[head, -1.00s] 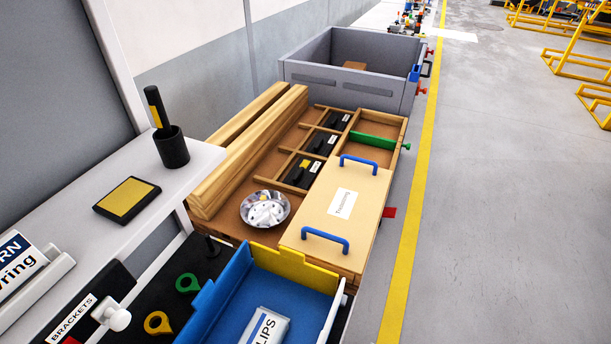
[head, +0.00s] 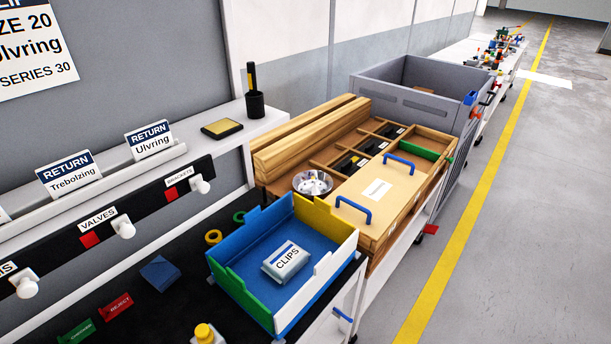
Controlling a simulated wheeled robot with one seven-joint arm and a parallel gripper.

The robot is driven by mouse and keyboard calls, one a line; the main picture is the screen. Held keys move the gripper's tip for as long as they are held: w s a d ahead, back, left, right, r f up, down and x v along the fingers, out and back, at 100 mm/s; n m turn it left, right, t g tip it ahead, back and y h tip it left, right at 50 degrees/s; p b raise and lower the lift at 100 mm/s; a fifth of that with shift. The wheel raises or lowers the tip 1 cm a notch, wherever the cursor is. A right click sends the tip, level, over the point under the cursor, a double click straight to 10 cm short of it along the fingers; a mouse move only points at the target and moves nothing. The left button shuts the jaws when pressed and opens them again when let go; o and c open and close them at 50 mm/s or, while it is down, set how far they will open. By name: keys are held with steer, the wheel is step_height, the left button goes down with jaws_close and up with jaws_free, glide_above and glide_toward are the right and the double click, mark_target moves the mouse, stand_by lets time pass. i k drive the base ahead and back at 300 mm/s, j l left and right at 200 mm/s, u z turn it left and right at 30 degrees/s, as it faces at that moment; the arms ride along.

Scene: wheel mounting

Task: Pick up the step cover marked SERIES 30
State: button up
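Black blocks (head: 349,163) with small white labels sit in the compartments of a wooden tray (head: 318,160) in the head view. They may be step covers, but their labels are too small to read. One of them carries a yellow part. A wall sign (head: 38,48) at the upper left has a line reading "SERIES 30"; its left part is cut off. My gripper is not in view.
A blue-floored bin (head: 325,272) with a CLIPS packet (head: 286,262) stands in front of the wooden tray. A tan lid with blue handles (head: 378,190), a metal bowl (head: 312,184) and a grey crate (head: 432,83) lie beyond. Open floor (head: 540,230) is at right.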

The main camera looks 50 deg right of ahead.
mark_target(353, 163)
steer(key=l+u, duration=0.25)
steer(key=u, duration=0.25)
steer(key=l+u, duration=0.25)
steer(key=u, duration=0.25)
steer(key=l+u, duration=0.25)
steer(key=u, duration=0.2)
steer(key=k+l, duration=0.1)
steer(key=l, duration=0.35)
steer(key=k+l, duration=0.15)
steer(key=l, duration=0.3)
steer(key=k+l, duration=0.1)
steer(key=l, duration=0.3)
steer(key=k+l, duration=0.15)
steer(key=l, duration=0.3)
steer(key=k+l, duration=0.1)
steer(key=l, duration=0.35)
steer(key=k+l, duration=0.1)
steer(key=l, duration=0.35)
steer(key=k+l, duration=0.15)
steer(key=l, duration=0.3)
steer(key=k+l, duration=0.1)
steer(key=l, duration=0.35)
steer(key=i, duration=0.5)
